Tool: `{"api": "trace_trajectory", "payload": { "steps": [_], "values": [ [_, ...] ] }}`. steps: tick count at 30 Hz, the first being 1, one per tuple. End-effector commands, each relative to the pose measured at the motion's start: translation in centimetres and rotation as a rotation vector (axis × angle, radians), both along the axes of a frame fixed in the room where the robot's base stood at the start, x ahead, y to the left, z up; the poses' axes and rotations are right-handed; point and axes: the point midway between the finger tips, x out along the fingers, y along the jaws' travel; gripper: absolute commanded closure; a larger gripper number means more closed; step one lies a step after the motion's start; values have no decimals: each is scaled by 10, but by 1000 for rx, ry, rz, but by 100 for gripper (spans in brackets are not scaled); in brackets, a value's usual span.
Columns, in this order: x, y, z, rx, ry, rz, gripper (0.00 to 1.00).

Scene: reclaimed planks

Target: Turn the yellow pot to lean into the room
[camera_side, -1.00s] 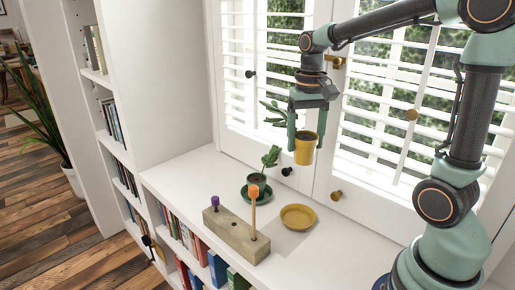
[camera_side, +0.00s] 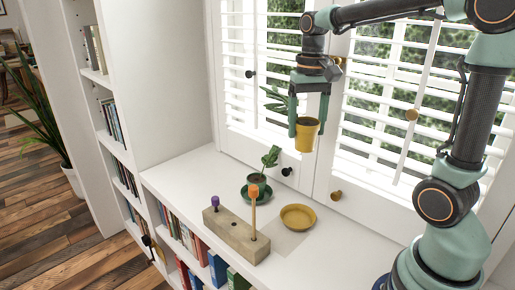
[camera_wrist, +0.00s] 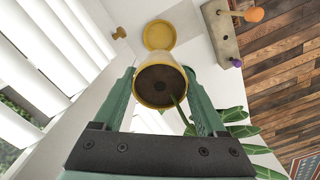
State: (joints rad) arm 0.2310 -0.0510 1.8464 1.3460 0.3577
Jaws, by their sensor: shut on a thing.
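The yellow pot (camera_side: 306,137) hangs upright between the fingers of my gripper (camera_side: 307,127), above the sill and in front of the shutters. Its leafy plant (camera_side: 274,97) leans to the left in the side view. The wrist view looks down on the pot (camera_wrist: 161,85) and its dark soil, with the fingers of my gripper (camera_wrist: 158,82) on both sides. There the stem runs to the lower right, to green leaves (camera_wrist: 243,130). The empty yellow saucer (camera_side: 298,217) lies on the sill below and also shows in the wrist view (camera_wrist: 159,35).
A small plant in a dark pot (camera_side: 257,181) stands on a green saucer (camera_side: 246,195) left of the yellow saucer. A wooden block (camera_side: 236,234) with a purple and an orange-topped peg is at the front edge. Shutter knobs (camera_side: 336,195) stick out behind. Sill room lies to the right.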

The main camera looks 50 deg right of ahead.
Motion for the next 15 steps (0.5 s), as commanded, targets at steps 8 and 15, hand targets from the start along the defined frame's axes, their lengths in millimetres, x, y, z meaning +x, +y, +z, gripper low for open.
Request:
{"api": "trace_trajectory", "payload": {
  "steps": [8, 15],
  "values": [
    [8, -2, -39, 2, 8, 63, 100],
    [11, -3, -128, 4, 11, 221, 100]
  ]
}}
